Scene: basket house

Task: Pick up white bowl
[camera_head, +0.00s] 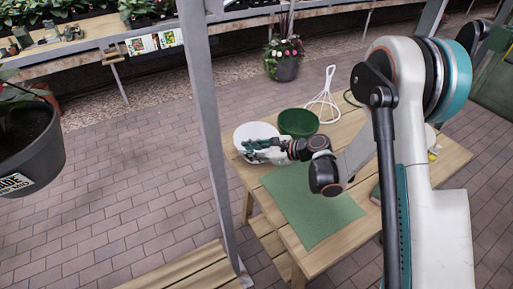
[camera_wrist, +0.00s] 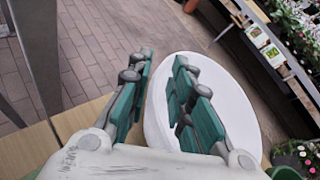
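The white bowl (camera_head: 243,131) stands at the far left corner of the wooden table in the head view, partly covered by my gripper (camera_head: 252,150). In the wrist view the white bowl (camera_wrist: 238,98) fills the middle right. My gripper (camera_wrist: 163,62) is open there, with green-padded fingers apart. One finger is over the bowl's inside and the other is outside its left rim, so the near rim lies between them. I cannot tell whether either finger touches the bowl.
A green bowl (camera_head: 298,122) stands right beside the white bowl. A green mat (camera_head: 312,205) lies on the wooden table (camera_head: 352,128). A white wire whisk-like item (camera_head: 325,100) is behind. A metal post (camera_head: 205,110) rises left of the table.

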